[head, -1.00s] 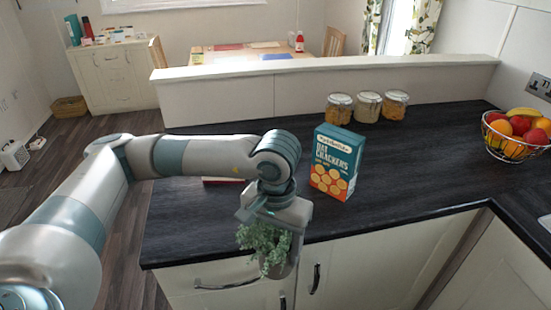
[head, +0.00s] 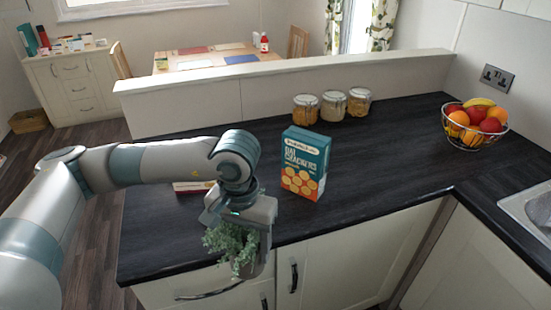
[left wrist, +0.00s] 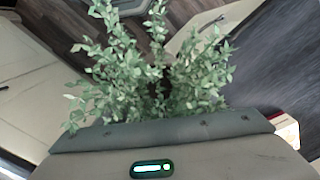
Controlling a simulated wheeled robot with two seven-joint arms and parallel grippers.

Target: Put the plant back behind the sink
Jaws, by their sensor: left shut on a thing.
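The plant (head: 228,241) is a leafy green bush in a small greyish pot, held in front of the counter's front edge. Its leaves also fill the upper middle of the left wrist view (left wrist: 150,70). My left gripper (head: 245,258) is shut on the plant, at its pot, and the fingers are mostly hidden. The sink (head: 535,212) shows only in part at the right edge of the head view, set in the dark worktop. The area behind it is out of view. My right gripper is not in view.
A blue cracker box (head: 306,164) stands on the worktop (head: 390,155) to the right of my left gripper. Several glass jars (head: 332,106) stand along the low wall. A wire fruit basket (head: 474,124) is at the back right. The worktop between box and basket is clear.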

